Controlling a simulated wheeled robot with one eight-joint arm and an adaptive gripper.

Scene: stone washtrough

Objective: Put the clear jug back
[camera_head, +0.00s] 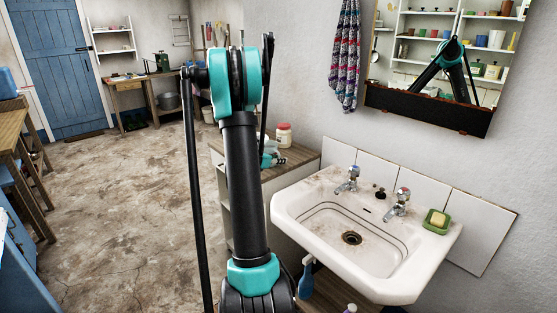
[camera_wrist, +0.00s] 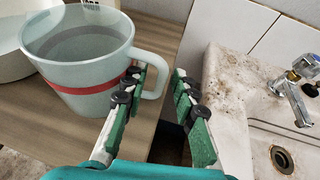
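The clear jug (camera_wrist: 75,60), with a red band around it, stands upright on a wooden top at the upper left of the wrist view. Its handle points right, towards my fingers. My gripper (camera_wrist: 163,88) is open, with the handle's outer part showing between its two fingers. The left finger overlaps the handle in the picture; the right finger is apart from it. I cannot tell whether the left finger touches. In the head view, my arm covers much of the wooden top, and I cannot make out the jug clearly.
The washbasin (camera_head: 300,215), with two taps, is right of the wooden top (camera_head: 292,160). A jar with a red lid (camera_head: 284,133) stands at the back of that top. A pale bowl (camera_wrist: 14,45) is beside the jug. A green soap dish (camera_head: 437,222) sits on the basin.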

